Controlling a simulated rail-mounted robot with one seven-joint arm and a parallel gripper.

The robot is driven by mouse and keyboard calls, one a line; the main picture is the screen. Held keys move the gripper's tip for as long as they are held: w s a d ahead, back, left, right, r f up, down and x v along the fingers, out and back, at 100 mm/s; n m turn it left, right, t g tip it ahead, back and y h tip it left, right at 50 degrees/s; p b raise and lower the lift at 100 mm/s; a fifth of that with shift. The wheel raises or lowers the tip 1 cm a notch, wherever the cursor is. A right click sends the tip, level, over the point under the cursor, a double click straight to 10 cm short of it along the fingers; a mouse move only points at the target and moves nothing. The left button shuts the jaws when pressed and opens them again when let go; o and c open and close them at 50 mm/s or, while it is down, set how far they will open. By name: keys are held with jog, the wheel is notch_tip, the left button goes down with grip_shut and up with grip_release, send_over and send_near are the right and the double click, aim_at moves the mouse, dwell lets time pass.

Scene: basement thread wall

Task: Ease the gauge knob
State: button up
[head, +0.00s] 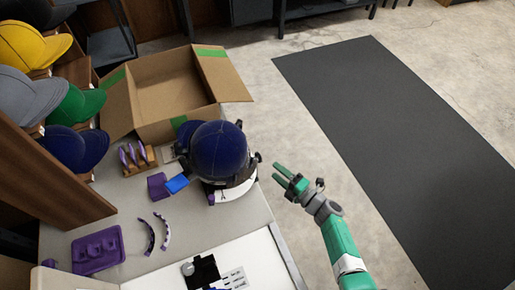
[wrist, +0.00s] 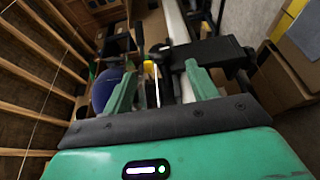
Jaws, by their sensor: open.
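My gripper (head: 284,178) is open and empty, in the air to the right of the table's edge. In the wrist view my gripper (wrist: 161,88) shows two green fingers apart, with nothing between them. A dark blue cap (head: 219,150) sits on a white-and-black stand to the left of my gripper; it seems to show behind the left finger in the wrist view (wrist: 103,88). A small dark knob-like part (head: 258,157) sticks out on the stand's right side. A round grey knob-like part (head: 187,268) sits by a black plate (head: 205,270) at the table's front. I cannot tell which is the gauge knob.
An open cardboard box (head: 176,93) stands behind the cap. Several caps hang at the left. The floor around the dark mat (head: 400,150) is clear.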

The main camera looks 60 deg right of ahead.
jog(key=b+x, duration=0.4)
jog(key=x, duration=0.3)
jog(key=shift+w, duration=0.2)
jog(key=shift+a, duration=0.1)
